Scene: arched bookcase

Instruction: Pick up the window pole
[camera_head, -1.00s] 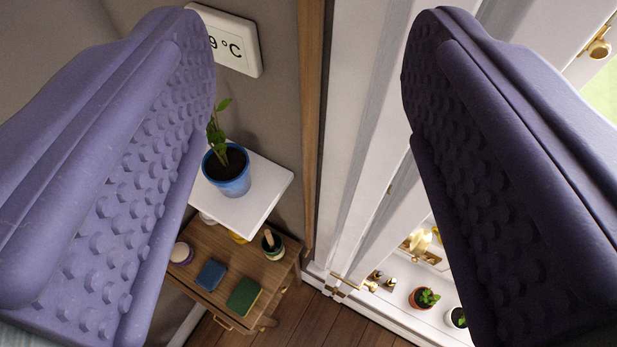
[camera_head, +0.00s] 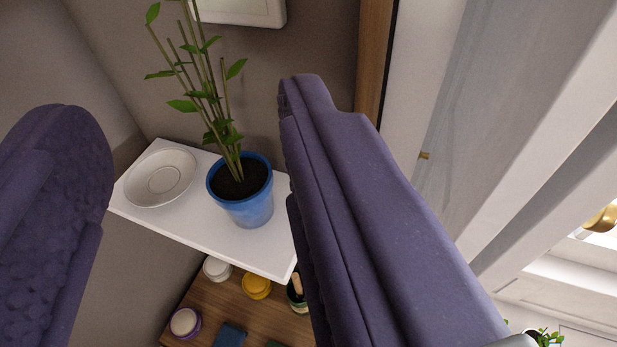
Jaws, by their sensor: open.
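My gripper (camera_head: 188,108) is open, with its two purple padded fingers wide apart at the left and middle of the view. Nothing is held between them. I cannot clearly make out a window pole. An upright wooden strip (camera_head: 373,60) stands where the grey wall meets the white window frame, just beyond and right of the right finger. I cannot tell whether it is the pole or trim. The right finger hides its lower part.
Between the fingers, a white shelf (camera_head: 150,218) bears a blue pot (camera_head: 246,208) with a tall plant and a white dish (camera_head: 160,178). Below is a wooden table (camera_head: 205,300) with several jars. A white window frame (camera_head: 530,130) fills the right.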

